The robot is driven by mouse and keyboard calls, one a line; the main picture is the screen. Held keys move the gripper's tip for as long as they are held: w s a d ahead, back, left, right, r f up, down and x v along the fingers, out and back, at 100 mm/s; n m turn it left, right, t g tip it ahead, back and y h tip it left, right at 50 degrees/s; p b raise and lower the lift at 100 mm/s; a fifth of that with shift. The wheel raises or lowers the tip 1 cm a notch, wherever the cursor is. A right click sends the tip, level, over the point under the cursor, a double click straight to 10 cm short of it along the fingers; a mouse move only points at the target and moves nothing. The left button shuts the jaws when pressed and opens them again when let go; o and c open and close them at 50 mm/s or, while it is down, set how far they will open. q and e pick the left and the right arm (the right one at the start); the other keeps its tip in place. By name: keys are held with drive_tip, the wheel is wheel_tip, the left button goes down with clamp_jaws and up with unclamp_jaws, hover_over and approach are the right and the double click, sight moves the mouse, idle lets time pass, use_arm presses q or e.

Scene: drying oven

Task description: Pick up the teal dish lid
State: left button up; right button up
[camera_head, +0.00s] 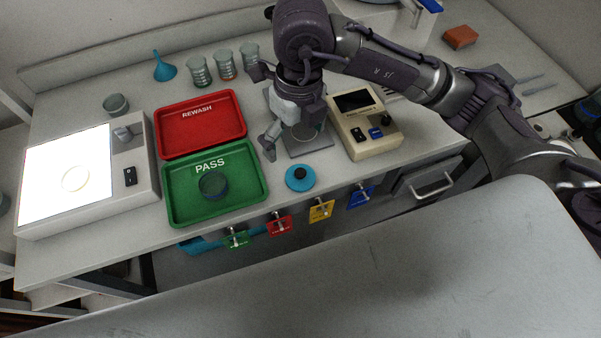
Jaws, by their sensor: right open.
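The teal dish lid (300,178) is a round disc with a black knob. It lies on the bench near the front edge, right of the green PASS tray. My right gripper (266,112) is open, above and behind the lid, over the gap between the red tray and the beige instrument. It does not touch the lid. Its near finger points down a little left of a grey plate (312,146). A round glass piece on that plate is partly hidden by the gripper. My left gripper is not in view.
A green PASS tray (178,213) holds a dark glass dish (213,186). A red REWASH tray (180,140) lies behind it. A beige instrument (366,146), a lit light box (140,185) and several beakers (225,64) stand around. Coloured tags (321,211) hang along the front edge.

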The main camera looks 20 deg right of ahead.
drive_tip(key=d+f, duration=0.1)
hover_over(299, 171)
drive_tip(key=shift+h, duration=0.4)
drive_tip(key=f, duration=0.7)
drive_tip(key=shift+d, duration=0.25)
drive_tip(key=f, duration=0.1)
drive_tip(key=f+p, duration=0.1)
drive_tip(key=f, duration=0.2)
drive_tip(key=shift+w+a+f, duration=0.15)
drive_tip(key=shift+a+f, duration=0.1)
drive_tip(key=shift+f, duration=0.5)
drive_tip(key=c, duration=1)
drive_tip(key=shift+c, duration=1.1)
drive_tip(key=shift+f, duration=0.1)
